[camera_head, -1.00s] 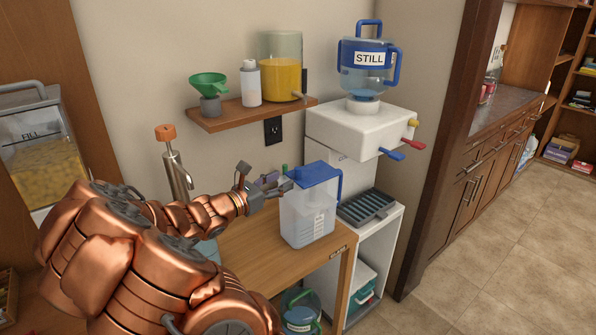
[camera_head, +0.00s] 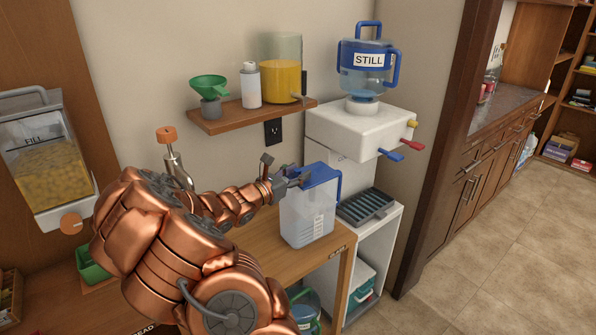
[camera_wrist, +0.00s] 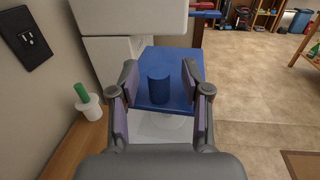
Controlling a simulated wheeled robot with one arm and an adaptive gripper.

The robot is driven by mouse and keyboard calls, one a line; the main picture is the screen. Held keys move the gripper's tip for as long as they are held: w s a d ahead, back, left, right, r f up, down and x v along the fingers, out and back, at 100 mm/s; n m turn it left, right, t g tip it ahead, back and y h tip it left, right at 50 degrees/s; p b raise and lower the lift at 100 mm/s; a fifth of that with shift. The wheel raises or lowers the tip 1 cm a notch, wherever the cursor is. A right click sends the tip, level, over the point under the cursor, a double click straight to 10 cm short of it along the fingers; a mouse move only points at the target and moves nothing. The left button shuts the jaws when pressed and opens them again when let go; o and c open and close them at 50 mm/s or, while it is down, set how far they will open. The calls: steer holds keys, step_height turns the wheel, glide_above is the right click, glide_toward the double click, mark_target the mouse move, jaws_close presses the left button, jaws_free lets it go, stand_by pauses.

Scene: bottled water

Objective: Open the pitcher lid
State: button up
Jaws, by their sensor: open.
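The pitcher (camera_head: 306,217) is a clear container with a blue lid (camera_head: 321,174) and a blue handle at its right. It stands upright on the wooden table, and its lid looks shut. My gripper (camera_head: 301,181) is at the left edge of the lid. In the wrist view my gripper (camera_wrist: 156,100) is open, with its two fingers on either side of a blue upright knob (camera_wrist: 158,89) on the blue lid (camera_wrist: 180,98).
A white dispenser (camera_head: 350,128) with a STILL bottle (camera_head: 366,72) stands behind the pitcher. A wall shelf (camera_head: 240,116) holds a green funnel, a white bottle and a yellow-filled container. A white cup with a green stick (camera_wrist: 87,105) is left of the pitcher.

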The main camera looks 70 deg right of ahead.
steer(key=shift+d, duration=0.2)
jaws_close()
stand_by(0.4)
steer(key=shift+s+d, duration=0.1)
